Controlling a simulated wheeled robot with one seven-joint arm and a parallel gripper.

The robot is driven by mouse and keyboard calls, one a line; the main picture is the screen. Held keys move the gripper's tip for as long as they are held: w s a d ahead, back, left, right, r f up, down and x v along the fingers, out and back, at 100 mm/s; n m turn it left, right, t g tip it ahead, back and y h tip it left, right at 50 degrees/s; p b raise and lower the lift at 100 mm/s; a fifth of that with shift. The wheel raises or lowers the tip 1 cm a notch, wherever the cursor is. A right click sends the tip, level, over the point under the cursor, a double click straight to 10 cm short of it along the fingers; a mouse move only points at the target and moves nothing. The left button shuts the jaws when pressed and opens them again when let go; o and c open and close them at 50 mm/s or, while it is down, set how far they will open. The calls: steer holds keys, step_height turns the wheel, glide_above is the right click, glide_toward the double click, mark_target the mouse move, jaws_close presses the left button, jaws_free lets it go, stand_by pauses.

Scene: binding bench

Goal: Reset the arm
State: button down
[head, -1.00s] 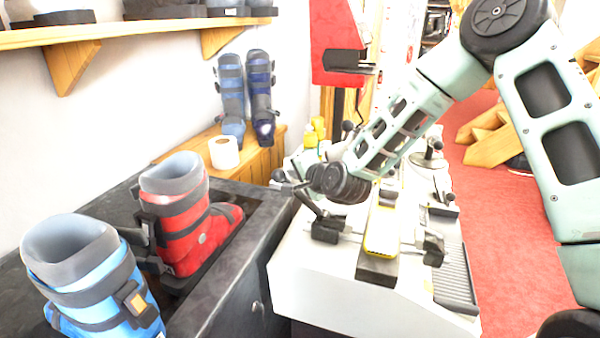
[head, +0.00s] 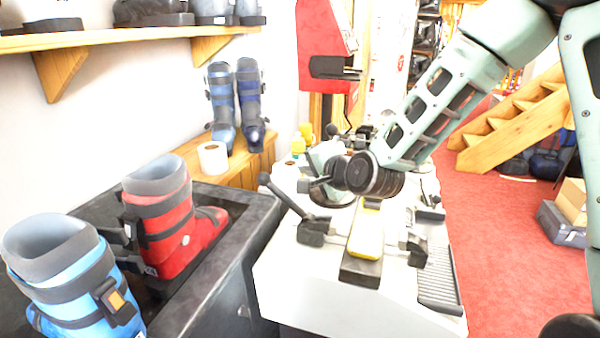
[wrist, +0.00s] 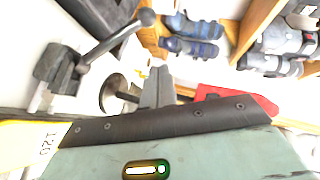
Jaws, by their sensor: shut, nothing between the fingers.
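My gripper (head: 312,184) is at the end of my pale green arm, above the white binding bench (head: 290,275), and points left in the head view. In the wrist view its grey fingers (wrist: 158,82) are together with nothing between them. The yellow-topped block (head: 366,238) lies on the bench below and in front of my wrist. A black clamp lever (head: 290,203) stands on the bench close to my gripper. I cannot tell the exact gap between them.
A blue boot (head: 65,270) and a red boot (head: 165,235) stand on the dark counter (head: 215,275) at left. A paper roll (head: 213,158) and dark blue boots (head: 236,100) are on the wooden bench behind. Red floor (head: 510,240) is open at right.

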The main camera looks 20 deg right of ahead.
steer(key=shift+s+d+r, duration=0.1)
steer(key=shift+s+r, duration=0.1)
steer(key=shift+s, duration=0.25)
steer(key=s+a+f+n+g, duration=0.2)
steer(key=s+a+n+g, duration=0.3)
steer(key=s, duration=0.4)
steer(key=s+a+f+n+g, duration=0.2)
steer(key=s+a+n+g, duration=0.1)
steer(key=s+a+n, duration=0.4)
steer(key=s+d+n+g+h, duration=0.1)
steer(key=s+d+n+g, duration=0.1)
steer(key=s, duration=0.7)
steer(key=s+d+r+n+g+h, duration=0.1)
steer(key=s+n, duration=0.4)
steer(key=s, duration=0.5)
steer(key=d+g+h, duration=0.1)
steer(key=d+g, duration=0.1)
steer(key=shift+d+r+n, duration=0.2)
steer(key=shift+d+n, duration=0.1)
steer(key=shift+d, duration=0.05)
